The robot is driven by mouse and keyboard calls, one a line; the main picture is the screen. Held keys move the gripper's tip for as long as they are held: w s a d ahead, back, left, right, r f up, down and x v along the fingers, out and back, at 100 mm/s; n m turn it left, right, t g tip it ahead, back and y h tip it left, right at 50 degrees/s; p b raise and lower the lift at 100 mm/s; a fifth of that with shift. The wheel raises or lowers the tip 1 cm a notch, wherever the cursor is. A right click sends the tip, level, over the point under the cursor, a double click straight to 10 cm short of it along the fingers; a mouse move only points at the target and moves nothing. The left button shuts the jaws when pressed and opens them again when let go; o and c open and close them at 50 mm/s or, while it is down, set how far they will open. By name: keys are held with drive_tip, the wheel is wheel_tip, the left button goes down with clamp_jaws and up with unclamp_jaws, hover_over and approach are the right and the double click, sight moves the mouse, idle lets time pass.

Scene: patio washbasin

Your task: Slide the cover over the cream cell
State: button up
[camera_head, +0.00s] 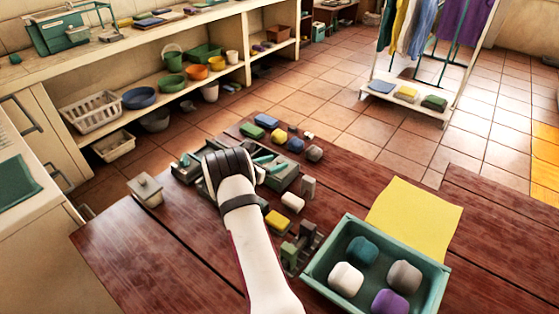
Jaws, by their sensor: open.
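A grey-green box-like fixture (283,180) lies on the dark wooden table, partly hidden behind my gripper. More of its grey-green parts show to the left of the gripper. I cannot clearly tell its cover or a cream cell apart at this size. My gripper (230,168) is a dark end on a white arm, over the left part of this fixture. Its fingertips are hidden behind the dark body, and nothing is seen held. Whether it touches the fixture cannot be told. A cream block (292,201) lies on the table just in front of the fixture.
A green tray (322,279) at front right holds teal, cream, grey and purple blocks. A yellow cloth (415,220) lies behind it. Small coloured blocks (266,121) lie beyond the fixture. A lidded cream container (146,190) stands left. The table's front left is clear.

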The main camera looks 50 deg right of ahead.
sight(280, 161)
drive_tip(key=shift+x, duration=1.7)
clamp_jaws()
